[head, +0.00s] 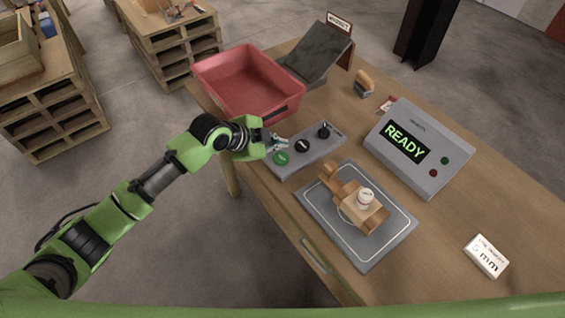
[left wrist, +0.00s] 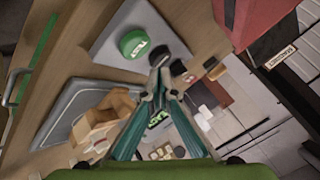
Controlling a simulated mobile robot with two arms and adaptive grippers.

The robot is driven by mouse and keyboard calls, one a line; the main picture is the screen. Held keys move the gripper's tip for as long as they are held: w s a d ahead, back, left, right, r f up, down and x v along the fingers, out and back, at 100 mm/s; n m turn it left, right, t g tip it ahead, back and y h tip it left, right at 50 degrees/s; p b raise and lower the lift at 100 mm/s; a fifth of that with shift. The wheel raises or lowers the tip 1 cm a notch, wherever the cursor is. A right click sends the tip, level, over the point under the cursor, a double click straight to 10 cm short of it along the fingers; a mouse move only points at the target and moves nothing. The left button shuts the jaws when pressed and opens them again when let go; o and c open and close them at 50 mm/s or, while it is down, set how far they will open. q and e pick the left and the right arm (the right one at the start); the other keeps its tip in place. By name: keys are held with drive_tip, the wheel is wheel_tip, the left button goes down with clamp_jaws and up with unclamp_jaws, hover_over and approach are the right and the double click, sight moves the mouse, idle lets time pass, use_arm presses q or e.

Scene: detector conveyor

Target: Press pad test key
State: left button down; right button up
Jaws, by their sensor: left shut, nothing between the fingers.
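A grey key panel (head: 313,152) lies near the table's front edge, with a round green key (head: 281,158) at its near left end. In the left wrist view the green key (left wrist: 133,44) carries white lettering, too small to read surely. My left gripper (head: 280,142) is shut and empty, close to the green key. In the left wrist view its fingertips (left wrist: 158,62) show just beside the key; I cannot tell whether they touch the panel. Two black knobs sit farther along: one in the middle (head: 302,146), one at the far end (head: 323,131). My right gripper is out of view.
A red bin (head: 207,78) stands left of the panel. A grey console (head: 449,175) reads READY. A white card (head: 486,256) lies at the right.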

sight(279, 159)
use_arm(q)
drive_tip(key=shift+d+f, duration=0.2)
drive_tip(key=shift+f, duration=0.95)
drive_tip(key=shift+a+f, duration=0.25)
drive_tip(key=shift+a, duration=0.05)
drive_tip(key=shift+d, duration=0.2)
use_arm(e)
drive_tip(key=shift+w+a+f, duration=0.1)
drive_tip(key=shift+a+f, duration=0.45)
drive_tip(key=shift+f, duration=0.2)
use_arm(q)
drive_tip(key=shift+a, duration=0.1)
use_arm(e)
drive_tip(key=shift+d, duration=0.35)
use_arm(q)
drive_tip(key=shift+f+b, duration=0.4)
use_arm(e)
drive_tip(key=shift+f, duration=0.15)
